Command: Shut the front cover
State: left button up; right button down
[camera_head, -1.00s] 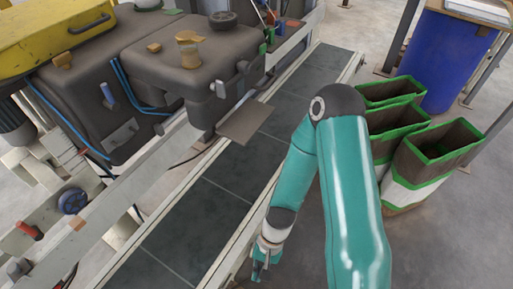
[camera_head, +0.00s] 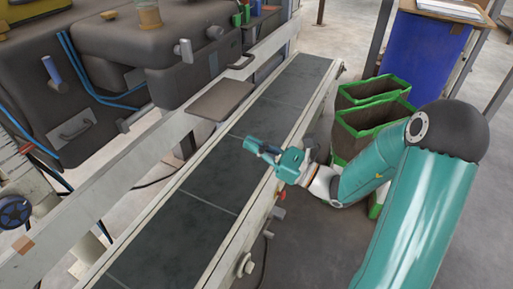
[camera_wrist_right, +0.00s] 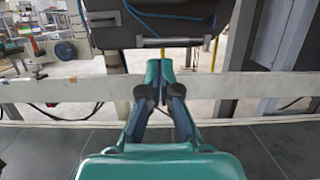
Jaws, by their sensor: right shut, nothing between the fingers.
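In the right wrist view, the gripper (camera_wrist_right: 160,72) points at the machine, below a dark edge with a silver bar (camera_wrist_right: 165,42). My left gripper is not in view.
The conveyor belt (camera_head: 200,205) runs diagonally under my right gripper, between pale rails. Open green-rimmed sacks (camera_head: 372,90) stand right of it, close to my right arm. A blue bin (camera_head: 425,55) stands behind them. Blue hoses run along the machine.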

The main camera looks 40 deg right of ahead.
aim_at(223, 105)
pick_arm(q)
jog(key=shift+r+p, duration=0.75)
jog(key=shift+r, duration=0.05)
pick_arm(e)
jog(key=w+a+r, duration=0.2)
jog(key=w+r, duration=0.2)
jog(key=r, duration=0.1)
jog(key=shift+w, duration=0.25)
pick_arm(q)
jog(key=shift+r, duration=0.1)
